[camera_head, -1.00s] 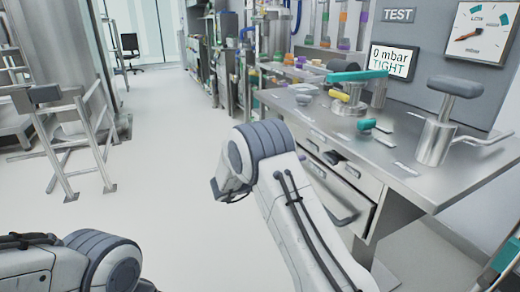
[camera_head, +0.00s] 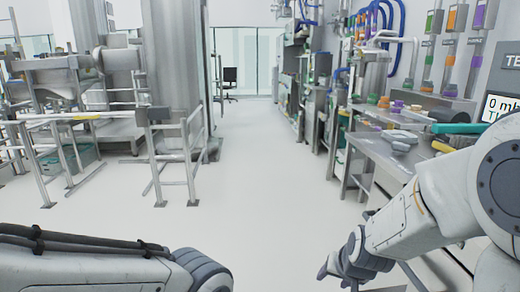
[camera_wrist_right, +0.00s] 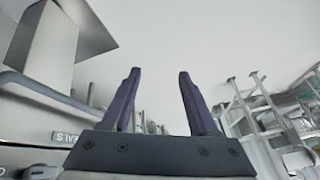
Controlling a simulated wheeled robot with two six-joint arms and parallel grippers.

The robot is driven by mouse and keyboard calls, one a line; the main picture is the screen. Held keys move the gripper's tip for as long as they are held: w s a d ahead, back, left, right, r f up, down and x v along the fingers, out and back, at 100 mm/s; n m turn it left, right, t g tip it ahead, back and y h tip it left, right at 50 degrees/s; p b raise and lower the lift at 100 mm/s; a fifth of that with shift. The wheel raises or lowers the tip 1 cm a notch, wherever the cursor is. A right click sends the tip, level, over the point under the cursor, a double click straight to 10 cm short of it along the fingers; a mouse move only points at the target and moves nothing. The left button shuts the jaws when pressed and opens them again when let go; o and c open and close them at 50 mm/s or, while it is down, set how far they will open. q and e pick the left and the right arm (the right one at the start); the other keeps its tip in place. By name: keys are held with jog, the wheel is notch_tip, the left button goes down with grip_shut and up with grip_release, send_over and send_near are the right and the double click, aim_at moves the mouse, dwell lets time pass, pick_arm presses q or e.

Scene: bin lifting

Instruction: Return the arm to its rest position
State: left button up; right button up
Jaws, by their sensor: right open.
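My right arm comes in from the right edge in the head view, bent, with its wrist low in front of the bench. My right gripper (camera_head: 340,268) is near the bottom of the head view, over the pale floor and left of the bench. In the right wrist view the two dark fingers of the right gripper (camera_wrist_right: 157,77) stand apart, with nothing between them. My left arm lies across the lower left of the head view; its gripper is out of the picture.
A metal bench (camera_head: 386,155) with a teal-handled device (camera_head: 460,128) stands at the right, partly hidden by my right arm. Metal rail frames (camera_head: 172,160) stand at the left. The pale floor (camera_head: 262,170) between them is clear, with a chair (camera_head: 230,80) far back.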

jog(key=s+d+f+n+g, duration=0.1)
jog(key=s+f+n+g, duration=0.15)
jog(key=s, duration=0.65)
jog(key=s+a+r+n+g, duration=0.2)
jog(key=s+a+r+n, duration=0.15)
jog(key=s+a, duration=0.35)
jog(key=s+a+r+n+g, duration=0.1)
jog(key=s+a+r+n, duration=0.2)
jog(key=s+a+n, duration=0.3)
notch_tip(320, 180, up, 30)
jog(key=s+m+p, duration=0.1)
jog(key=p, duration=2.9)
jog(key=shift+a+r+y, duration=0.25)
jog(key=shift+a+y, duration=0.05)
jog(key=shift+a, duration=0.05)
